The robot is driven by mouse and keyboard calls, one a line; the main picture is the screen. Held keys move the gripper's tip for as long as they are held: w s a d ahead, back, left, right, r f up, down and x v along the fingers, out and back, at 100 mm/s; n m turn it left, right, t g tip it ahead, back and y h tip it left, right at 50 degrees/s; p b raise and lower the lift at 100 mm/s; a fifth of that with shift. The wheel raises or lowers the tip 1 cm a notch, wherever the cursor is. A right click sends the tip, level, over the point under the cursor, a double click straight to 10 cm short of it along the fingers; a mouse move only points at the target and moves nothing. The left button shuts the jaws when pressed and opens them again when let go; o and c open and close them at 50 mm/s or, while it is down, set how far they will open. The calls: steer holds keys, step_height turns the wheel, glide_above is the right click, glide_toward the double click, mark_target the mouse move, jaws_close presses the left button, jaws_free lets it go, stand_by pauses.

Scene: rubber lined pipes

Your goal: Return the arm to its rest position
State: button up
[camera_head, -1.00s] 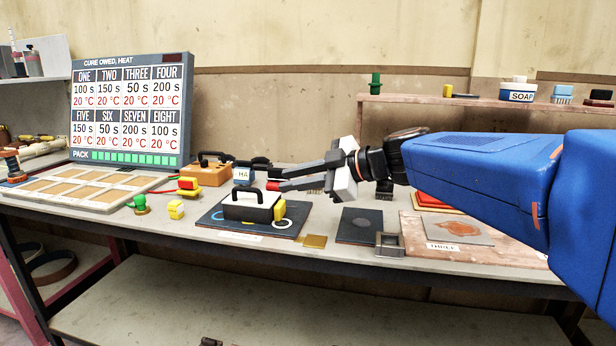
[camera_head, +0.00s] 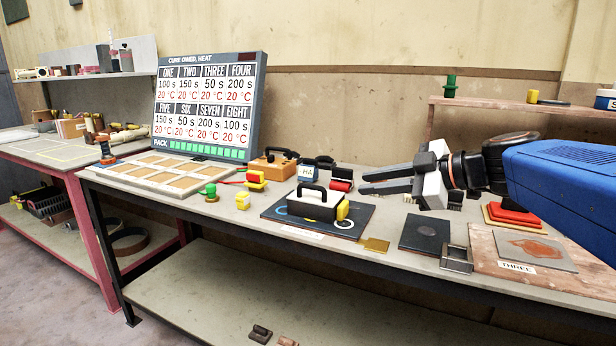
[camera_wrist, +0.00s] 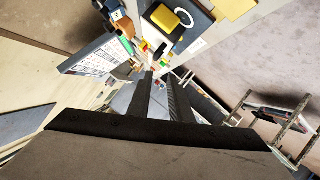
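My blue arm (camera_head: 565,165) reaches in from the right edge of the head view. My gripper (camera_head: 363,182) points left above the back of the bench (camera_head: 215,212), with its two dark fingers a little apart and nothing seen between them. In the wrist view, both fingers (camera_wrist: 160,80) run forward with a clear gap between them. A red roller (camera_head: 342,184) appears close to the fingertips in the head view; I cannot tell their distance in depth.
A black-handled case (camera_head: 314,206) stands on a dark mat (camera_head: 290,227). A display board (camera_head: 210,108) stands behind a framed tray (camera_head: 160,176). A dark plate (camera_head: 425,233) and metal frame (camera_head: 456,260) lie below my gripper. A shelf (camera_head: 530,107) spans the back right.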

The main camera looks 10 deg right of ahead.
steer(key=s+a+f+m+g+h, duration=0.35)
steer(key=s+f+m, duration=0.35)
steer(key=s+f, duration=0.5)
steer(key=s+d+f+m+g+h, duration=0.1)
steer(key=s+d+f+m+h, duration=0.1)
steer(key=f, duration=0.4)
steer(key=s+d+f+m+g+h, duration=0.1)
steer(key=s+d+f+m+h, duration=0.2)
steer(key=s+d+f+m, duration=0.2)
steer(key=shift+f+m, duration=0.6)
steer(key=shift+h, duration=0.25)
